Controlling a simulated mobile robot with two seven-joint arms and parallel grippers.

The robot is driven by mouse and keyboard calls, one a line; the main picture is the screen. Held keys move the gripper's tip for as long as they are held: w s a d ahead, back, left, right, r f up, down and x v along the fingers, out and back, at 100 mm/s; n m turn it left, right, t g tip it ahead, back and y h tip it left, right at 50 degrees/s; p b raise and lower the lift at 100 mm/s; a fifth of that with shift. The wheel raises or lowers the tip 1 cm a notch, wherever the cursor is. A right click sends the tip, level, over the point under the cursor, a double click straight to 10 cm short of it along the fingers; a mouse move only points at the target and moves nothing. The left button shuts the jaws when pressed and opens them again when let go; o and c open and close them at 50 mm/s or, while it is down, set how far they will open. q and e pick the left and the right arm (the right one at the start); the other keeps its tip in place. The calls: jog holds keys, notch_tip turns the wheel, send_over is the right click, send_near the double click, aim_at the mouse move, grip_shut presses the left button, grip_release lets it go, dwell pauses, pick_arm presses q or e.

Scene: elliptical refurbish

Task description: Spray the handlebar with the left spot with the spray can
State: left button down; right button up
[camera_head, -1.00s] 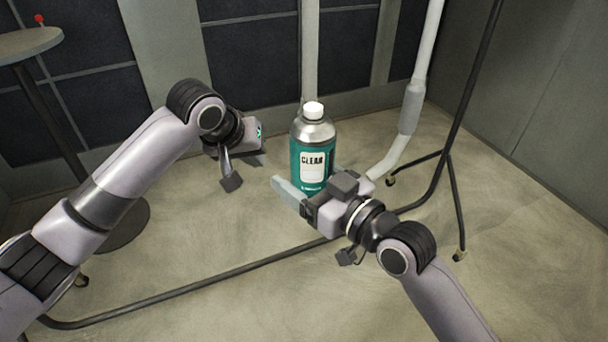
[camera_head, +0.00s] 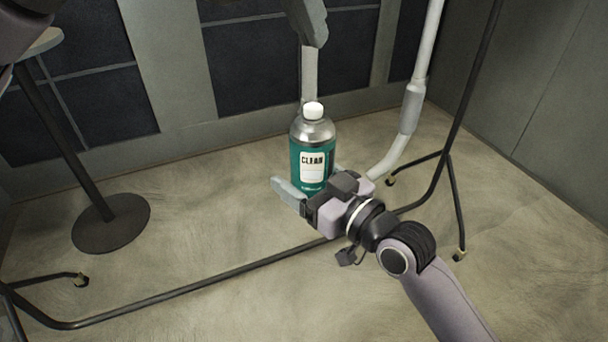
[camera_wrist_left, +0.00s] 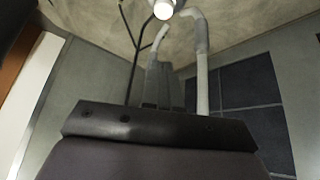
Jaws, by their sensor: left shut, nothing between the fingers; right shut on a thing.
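The spray can (camera_head: 313,158) has a green body, a silver shoulder, a white cap and a label reading "CLEAR"; it stands upright in my right gripper (camera_head: 305,190), whose fingers are shut around its lower part. Its white cap shows at the top of the left wrist view (camera_wrist_left: 164,9). The pale handlebar has a bent right tube with a thicker grey sleeve (camera_head: 411,108) and a left tube (camera_head: 309,78), partly hidden by my left gripper (camera_head: 310,40). That gripper is shut and empty, above the can at the top edge. No spot is discernible on the handlebar.
A thin black stand frame (camera_head: 220,280) runs low across the floor and rises at the right. A round table's base (camera_head: 110,222) stands at the left. Dark wall panels (camera_head: 252,65) are behind. The floor at the front right is open.

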aim_at(317, 103)
pick_arm(q)
jog(key=shift+s+d+f, duration=0.1)
jog(key=shift+s+f, duration=0.15)
jog(key=shift+f, duration=1.15)
jog(key=shift+s+f, duration=0.2)
jog(key=shift+f, duration=1.2)
jog(key=shift+f, duration=0.1)
jog(key=shift+f, duration=0.95)
jog(key=shift+r, duration=2.55)
jog(key=shift+r, duration=0.1)
